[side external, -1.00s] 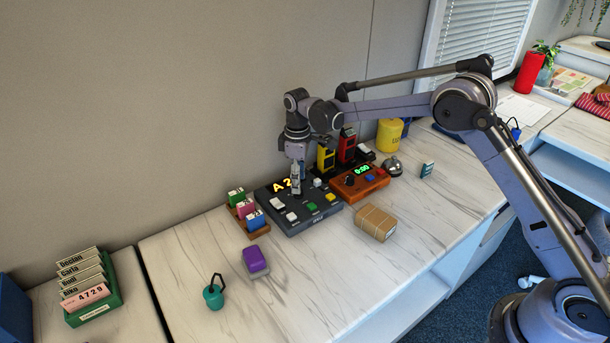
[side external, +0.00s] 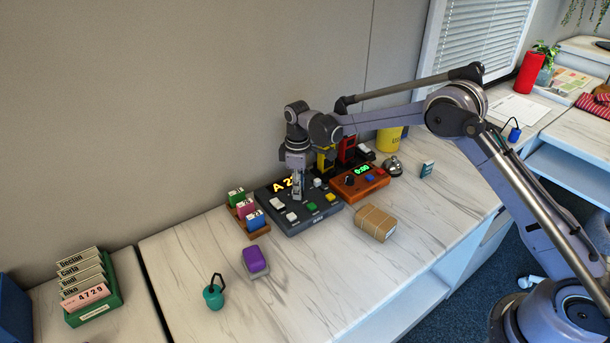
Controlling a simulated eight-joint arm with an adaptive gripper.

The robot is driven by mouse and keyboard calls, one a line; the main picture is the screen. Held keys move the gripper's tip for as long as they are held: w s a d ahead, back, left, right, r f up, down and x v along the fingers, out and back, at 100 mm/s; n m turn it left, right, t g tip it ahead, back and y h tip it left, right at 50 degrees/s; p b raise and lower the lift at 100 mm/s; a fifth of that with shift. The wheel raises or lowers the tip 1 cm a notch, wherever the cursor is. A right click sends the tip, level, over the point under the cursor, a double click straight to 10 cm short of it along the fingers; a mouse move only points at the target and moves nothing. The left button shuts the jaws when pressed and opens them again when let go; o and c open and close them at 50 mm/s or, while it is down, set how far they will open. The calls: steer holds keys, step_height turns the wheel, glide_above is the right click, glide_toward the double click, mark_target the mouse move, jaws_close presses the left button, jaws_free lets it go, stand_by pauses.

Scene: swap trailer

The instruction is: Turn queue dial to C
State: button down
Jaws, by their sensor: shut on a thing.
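The dark grey queue console (side external: 318,222) sits on the counter near the wall. Its yellow display (side external: 284,185) reads "A 2", with the rest hidden behind my gripper. White, green and yellow buttons show on its top. My gripper (side external: 298,196) points down onto the middle of the console and is shut on the queue dial there. The dial itself is hidden by the fingers, so its pointer and letter marks cannot be read.
An orange timer box (side external: 361,184) reading 0:00 stands right of the console. A wooden rack of coloured blocks (side external: 247,213) is close on the left. A brown parcel (side external: 375,223), a purple sponge (side external: 255,259) and a silver bell (side external: 393,166) lie around. Radios stand behind.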

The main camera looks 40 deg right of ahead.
steer(key=shift+m, duration=0.4)
steer(key=m, duration=0.3)
steer(key=shift+m, duration=0.3)
steer(key=m, duration=0.4)
steer(key=shift+m, duration=0.3)
steer(key=m, duration=0.4)
steer(key=shift+m, duration=2)
